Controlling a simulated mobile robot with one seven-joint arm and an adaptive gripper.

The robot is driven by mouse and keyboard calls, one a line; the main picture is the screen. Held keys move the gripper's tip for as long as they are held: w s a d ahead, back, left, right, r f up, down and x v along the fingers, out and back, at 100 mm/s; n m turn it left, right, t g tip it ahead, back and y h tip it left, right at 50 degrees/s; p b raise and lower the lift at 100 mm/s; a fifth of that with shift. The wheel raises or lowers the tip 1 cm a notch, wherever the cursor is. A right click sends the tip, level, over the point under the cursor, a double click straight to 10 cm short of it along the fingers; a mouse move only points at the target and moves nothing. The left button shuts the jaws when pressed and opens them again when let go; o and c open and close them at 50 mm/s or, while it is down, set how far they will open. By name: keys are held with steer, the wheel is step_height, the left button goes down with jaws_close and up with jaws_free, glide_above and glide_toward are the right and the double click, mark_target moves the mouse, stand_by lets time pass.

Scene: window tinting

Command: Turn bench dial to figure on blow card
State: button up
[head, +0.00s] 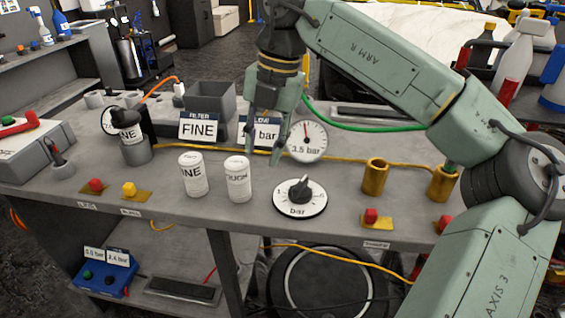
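The bench dial (314,206) is a round white plate with a black knob (299,189) and the word "bar". It lies near the front edge of the bench. The blow card (268,133) stands behind it; my gripper covers its left part, so only "LOW" and "bar" read and the figure is hidden. My gripper (263,155) points down in front of the card, behind and left of the dial and apart from it. Its fingers look spread with nothing between them. A round gauge (306,141) behind the dial reads "3.5 bar" and has a red needle.
Two white canisters (194,176) (238,179) stand left of the dial. The "FINE" filter card (199,128) is behind them. Brass cups (375,176) and a red button (371,216) are to the right. A yellow hose (340,158) crosses the bench (334,182).

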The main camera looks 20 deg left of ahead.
steer(key=r+m+t+h, duration=0.1)
steer(key=m+h, duration=0.1)
glide_above(301, 182)
step_height(301, 182, down, 11)
steer(key=shift+r+p, duration=0.15)
steer(key=shift+p, duration=1.05)
steer(key=shift+c, duration=0.5)
jaws_close()
